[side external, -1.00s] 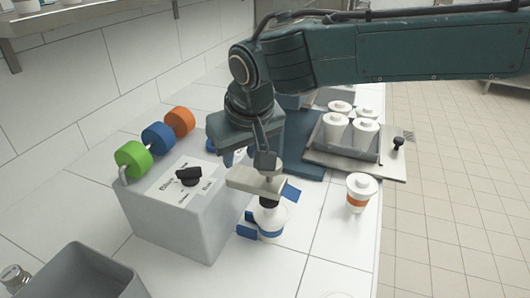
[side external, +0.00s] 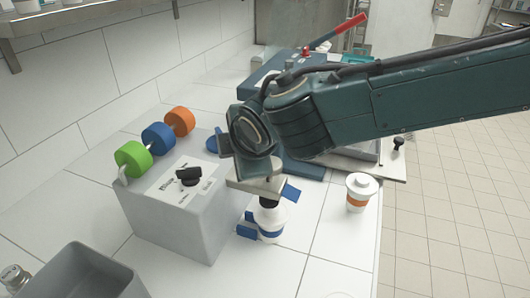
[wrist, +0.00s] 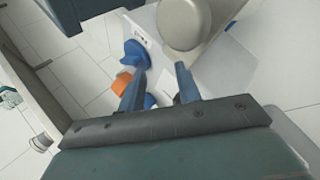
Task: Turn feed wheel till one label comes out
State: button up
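I cannot make out a protruding label.
Green (side external: 133,159), blue (side external: 159,138) and orange (side external: 180,121) rolls stand along the wall side of the box, which has a black knob (side external: 188,176). A grey bin (side external: 80,276) is in front.

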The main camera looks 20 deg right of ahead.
jog(key=n+t, duration=0.1)
jog(key=n, duration=0.4)
jog(key=shift+r, duration=0.15)
jog(key=n, duration=0.1)
jog(key=n+t, duration=0.1)
jog(key=n, duration=0.2)
jog(key=shift+s+d+r, duration=0.1)
jog(key=shift+s+r, duration=0.05)
jog(key=shift+r, duration=0.15)
jog(key=n, duration=0.1)
jog(key=n+t, duration=0.1)
jog(key=n, duration=0.3)
jog(key=shift+s+r+t, duration=0.2)
jog(key=shift+r+t, duration=0.15)
jog(key=shift+t, duration=0.05)
jog(key=n, duration=0.3)
jog(key=r+n+t, duration=0.1)
jog(key=n, duration=0.1)
jog(key=shift+s, duration=0.25)
jog(key=shift+w+f, duration=0.1)
jog(key=shift+x, duration=6.8)
jog(key=shift+a, duration=0.3)
grip_shut()
